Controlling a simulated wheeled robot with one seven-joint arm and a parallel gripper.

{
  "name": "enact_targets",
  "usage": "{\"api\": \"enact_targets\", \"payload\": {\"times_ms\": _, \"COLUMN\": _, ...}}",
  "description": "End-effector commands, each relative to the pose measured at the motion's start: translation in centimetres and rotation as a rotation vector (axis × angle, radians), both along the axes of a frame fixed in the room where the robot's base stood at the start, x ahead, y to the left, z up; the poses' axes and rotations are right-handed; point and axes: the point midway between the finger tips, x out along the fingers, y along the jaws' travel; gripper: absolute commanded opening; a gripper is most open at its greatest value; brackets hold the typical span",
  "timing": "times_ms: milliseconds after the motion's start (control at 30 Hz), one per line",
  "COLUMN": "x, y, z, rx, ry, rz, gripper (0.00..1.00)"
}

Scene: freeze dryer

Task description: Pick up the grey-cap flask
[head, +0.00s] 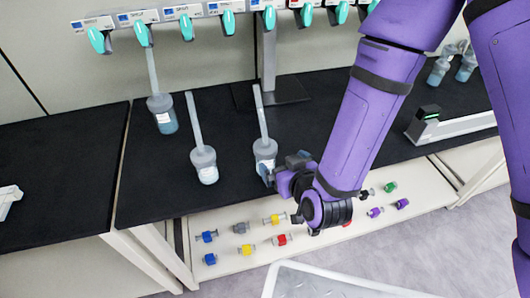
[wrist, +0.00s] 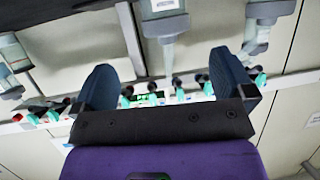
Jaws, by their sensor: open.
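Three flasks with grey caps and long grey necks show in the head view. The nearest to my gripper is the right flask (head: 265,149), upright on the black bench. A middle flask (head: 204,160) stands left of it, and a left flask (head: 162,112) with blue liquid is farther back. My gripper (head: 283,168) is open at the right flask's lower right; one finger overlaps its base in the picture. In the wrist view, a grey-capped flask (wrist: 165,26) appears beyond the gap between my open fingers (wrist: 163,64), not clasped. Contact cannot be told.
A manifold with teal valves (head: 183,18) runs above the black bench (head: 150,190). A metal stand (head: 270,92) is behind the right flask. Coloured small parts (head: 241,228) lie on the shelf below. More glassware (head: 440,70) stands at right. Bench left of the middle flask is clear.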

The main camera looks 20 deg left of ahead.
Motion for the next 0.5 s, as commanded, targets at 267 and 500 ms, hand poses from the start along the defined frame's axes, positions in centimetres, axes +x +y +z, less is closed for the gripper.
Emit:
{"api": "enact_targets", "payload": {"times_ms": 267, "x": 2.9, "y": 2.3, "z": -1.6, "rx": 0.001, "ry": 0.001, "rz": -0.003, "gripper": 1.0}}
{"api": "enact_targets", "payload": {"times_ms": 500, "x": 3.9, "y": 3.3, "z": -2.2, "rx": 0.001, "ry": -0.001, "rz": 0.0, "gripper": 1.0}}
